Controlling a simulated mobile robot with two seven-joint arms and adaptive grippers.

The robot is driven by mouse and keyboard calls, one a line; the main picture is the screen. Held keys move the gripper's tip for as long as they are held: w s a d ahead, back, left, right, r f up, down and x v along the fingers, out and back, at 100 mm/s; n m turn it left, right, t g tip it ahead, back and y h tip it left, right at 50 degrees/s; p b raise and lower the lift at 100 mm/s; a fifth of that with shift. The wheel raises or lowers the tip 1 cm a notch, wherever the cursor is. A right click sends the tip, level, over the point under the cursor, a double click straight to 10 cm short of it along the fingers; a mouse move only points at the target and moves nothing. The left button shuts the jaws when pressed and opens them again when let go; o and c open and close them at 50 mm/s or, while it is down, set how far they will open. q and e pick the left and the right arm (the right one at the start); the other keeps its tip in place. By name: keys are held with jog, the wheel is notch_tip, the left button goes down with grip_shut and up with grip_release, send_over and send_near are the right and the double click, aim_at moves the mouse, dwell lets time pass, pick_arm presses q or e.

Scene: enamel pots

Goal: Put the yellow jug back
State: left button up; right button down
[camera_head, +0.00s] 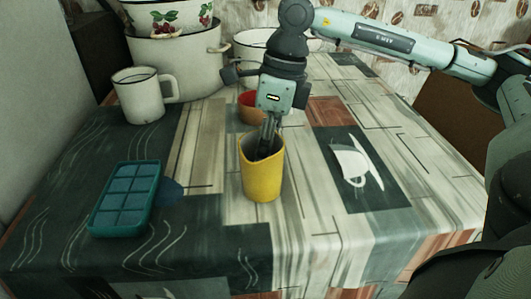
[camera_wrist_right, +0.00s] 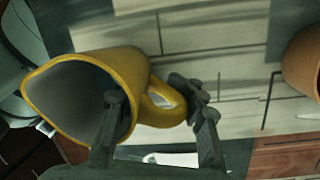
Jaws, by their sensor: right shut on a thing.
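The yellow jug (camera_head: 263,180) is upright near the middle of the table in the head view. I cannot tell whether its base touches the cloth. My right gripper (camera_head: 267,147) reaches down from above into its rim. In the right wrist view, the jug (camera_wrist_right: 132,68) shows its open mouth and handle. One finger of the right gripper (camera_wrist_right: 160,108) is inside the mouth and the other is outside by the handle, so it is shut on the jug's wall and handle side. My left gripper does not show.
An orange bowl (camera_head: 248,106) stands just behind the jug, partly hidden by my arm. A white mug (camera_head: 140,98), a large white pot (camera_head: 183,68) and a cherry-patterned pot (camera_head: 168,17) are at back left. A teal ice tray (camera_head: 125,198) lies left. The right side is clear.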

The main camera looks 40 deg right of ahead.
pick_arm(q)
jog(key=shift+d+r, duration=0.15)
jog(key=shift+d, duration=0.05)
pick_arm(e)
jog(key=shift+f, duration=0.15)
jog(key=c, duration=1)
grip_release()
jog(key=shift+o, duration=0.2)
jog(key=shift+r, duration=0.65)
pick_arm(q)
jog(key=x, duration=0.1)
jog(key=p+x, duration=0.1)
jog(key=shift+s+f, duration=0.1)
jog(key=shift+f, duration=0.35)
pick_arm(e)
notch_tip(320, 180, up, 11)
jog(key=d, duration=0.2)
jog(key=shift+s, duration=0.25)
